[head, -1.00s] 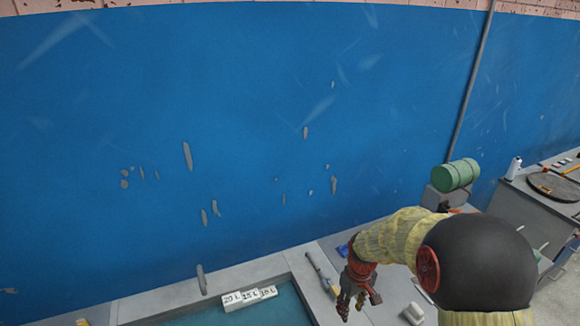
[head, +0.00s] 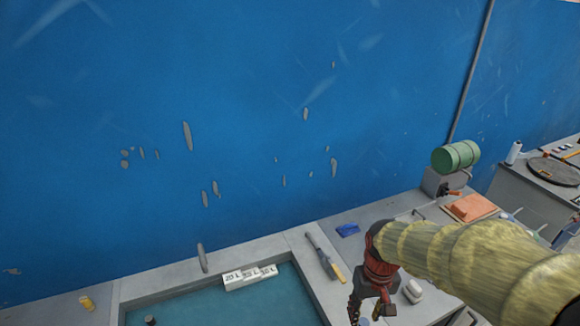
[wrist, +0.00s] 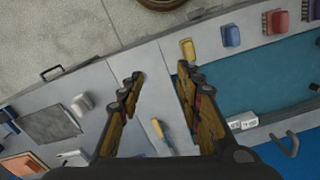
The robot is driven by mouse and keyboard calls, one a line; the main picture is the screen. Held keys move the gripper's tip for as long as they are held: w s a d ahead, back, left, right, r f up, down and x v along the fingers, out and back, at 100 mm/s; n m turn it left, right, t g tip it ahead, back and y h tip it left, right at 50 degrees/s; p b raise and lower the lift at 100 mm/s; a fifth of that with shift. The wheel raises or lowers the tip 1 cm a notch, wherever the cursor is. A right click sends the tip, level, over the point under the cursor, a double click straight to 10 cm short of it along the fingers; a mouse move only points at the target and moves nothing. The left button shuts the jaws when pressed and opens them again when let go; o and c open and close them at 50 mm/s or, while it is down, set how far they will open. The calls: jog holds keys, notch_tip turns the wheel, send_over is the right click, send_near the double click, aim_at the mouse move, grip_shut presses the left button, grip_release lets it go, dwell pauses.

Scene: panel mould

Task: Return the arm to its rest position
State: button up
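My arm (head: 470,255), in a yellowish sleeve, reaches in from the right in the head view. My gripper (head: 366,308) points down beside the right edge of the teal-bottomed mould (head: 215,305). Its fingertips are partly cut off by the lower edge. In the wrist view my gripper (wrist: 160,76) has its two fingers spread apart. Nothing is held between them; grey worktop and a yellow-handled tool (wrist: 160,133) show below the gap.
White labelled blocks (head: 250,276) sit at the mould's back edge. The blue wall rises behind.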

jog(key=s+r+m+t+b, duration=0.1)
jog(key=s+r+t+b, duration=0.4)
jog(key=s+r+b, duration=0.3)
jog(key=s+b, duration=0.1)
jog(key=s, duration=0.2)
jog(key=shift+d+t, duration=0.15)
jog(key=shift+t, duration=0.25)
